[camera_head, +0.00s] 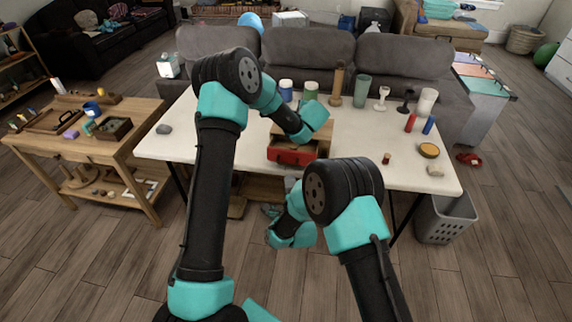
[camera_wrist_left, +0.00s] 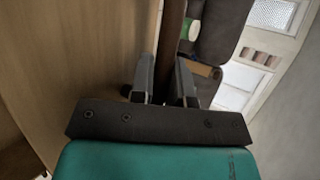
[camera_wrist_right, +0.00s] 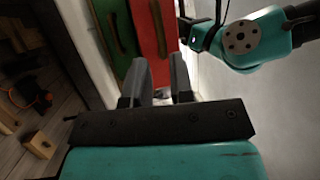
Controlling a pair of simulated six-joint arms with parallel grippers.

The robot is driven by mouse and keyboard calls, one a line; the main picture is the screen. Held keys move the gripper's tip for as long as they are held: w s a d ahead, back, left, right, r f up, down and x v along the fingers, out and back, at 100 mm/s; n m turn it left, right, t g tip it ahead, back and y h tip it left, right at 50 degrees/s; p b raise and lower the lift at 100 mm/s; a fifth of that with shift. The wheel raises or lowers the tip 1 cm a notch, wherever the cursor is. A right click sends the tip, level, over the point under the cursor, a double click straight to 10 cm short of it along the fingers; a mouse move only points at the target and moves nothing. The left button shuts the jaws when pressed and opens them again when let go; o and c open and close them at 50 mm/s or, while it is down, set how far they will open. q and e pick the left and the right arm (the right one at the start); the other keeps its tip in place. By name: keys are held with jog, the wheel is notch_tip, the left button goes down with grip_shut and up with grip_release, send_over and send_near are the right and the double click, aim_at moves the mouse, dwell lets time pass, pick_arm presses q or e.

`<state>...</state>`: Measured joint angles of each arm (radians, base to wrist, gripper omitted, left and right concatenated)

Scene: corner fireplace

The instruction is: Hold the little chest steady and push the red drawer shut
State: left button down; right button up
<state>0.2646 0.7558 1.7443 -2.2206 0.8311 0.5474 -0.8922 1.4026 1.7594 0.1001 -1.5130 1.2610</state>
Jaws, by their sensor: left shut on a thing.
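The little wooden chest (camera_head: 323,150) stands on the white table. Its red drawer (camera_head: 292,157) faces me and appears to stick out from the front. My left gripper is above the chest, its fingers mostly hidden by my arm in the head view. In the left wrist view its fingers (camera_wrist_left: 167,75) are shut on a dark brown edge of the chest (camera_wrist_left: 171,35), beside a broad wooden face. My right gripper (camera_head: 291,184) is in front of and below the drawer. In the right wrist view its fingers (camera_wrist_right: 160,75) are apart, with the red drawer front (camera_wrist_right: 150,40) ahead and a green front beside it.
Jars, a green cup and candlesticks (camera_head: 382,98) stand behind and right of the chest on the white table (camera_head: 215,150). A wooden side table (camera_head: 130,130) with small items is at left. A grey basket (camera_head: 446,218) stands on the floor at right.

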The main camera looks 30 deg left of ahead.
aim_at(286, 164)
jog(key=x, duration=0.8)
jog(key=shift+w+a, duration=0.1)
jog(key=shift+w, duration=0.1)
grip_shut()
